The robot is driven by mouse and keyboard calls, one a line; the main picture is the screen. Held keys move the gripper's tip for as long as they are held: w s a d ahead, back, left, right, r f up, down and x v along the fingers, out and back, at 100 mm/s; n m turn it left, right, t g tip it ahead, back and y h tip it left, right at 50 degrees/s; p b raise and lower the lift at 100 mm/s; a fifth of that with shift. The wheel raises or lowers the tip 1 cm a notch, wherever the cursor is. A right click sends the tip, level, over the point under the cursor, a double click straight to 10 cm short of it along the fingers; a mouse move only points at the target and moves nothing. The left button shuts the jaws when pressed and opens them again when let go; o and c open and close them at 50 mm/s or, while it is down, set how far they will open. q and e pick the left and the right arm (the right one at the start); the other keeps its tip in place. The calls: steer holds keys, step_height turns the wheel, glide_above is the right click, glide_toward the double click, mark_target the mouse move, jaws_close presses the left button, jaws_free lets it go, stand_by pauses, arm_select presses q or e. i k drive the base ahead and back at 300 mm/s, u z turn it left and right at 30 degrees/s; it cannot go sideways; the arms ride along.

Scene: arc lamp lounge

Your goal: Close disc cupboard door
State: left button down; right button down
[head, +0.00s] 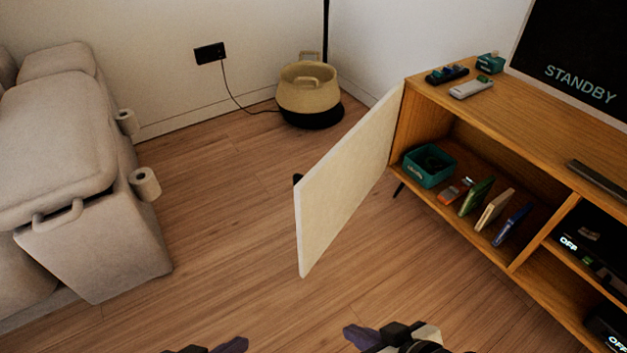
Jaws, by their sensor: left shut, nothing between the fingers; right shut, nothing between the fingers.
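The cupboard door (350,183) is a pale cream panel, hinged at the left end of the wooden media cabinet (464,85). It stands wide open, swung out over the floor. A small dark knob (298,178) shows at its free edge. The open compartment holds a teal box (429,166) and several upright disc cases (492,209). My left gripper (240,344) is shut and empty at the bottom edge, mostly cut off. My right gripper (352,334) is shut and empty at the bottom, below the door's lower corner. Neither touches the door.
A beige sofa (70,130) stands at the left. A woven basket (309,92) sits by the back wall. Remotes (471,88) and a screen reading STANDBY (580,60) are on the cabinet top. The wooden floor (225,225) between sofa and door is clear.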

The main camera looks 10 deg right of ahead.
mark_target(328, 195)
steer(key=z, duration=0.05)
steer(key=k, duration=0.9)
steer(key=u, duration=0.85)
steer(key=i, duration=1.2)
steer(key=z, duration=0.7)
steer(key=i, duration=0.85)
steer(key=z, duration=1.05)
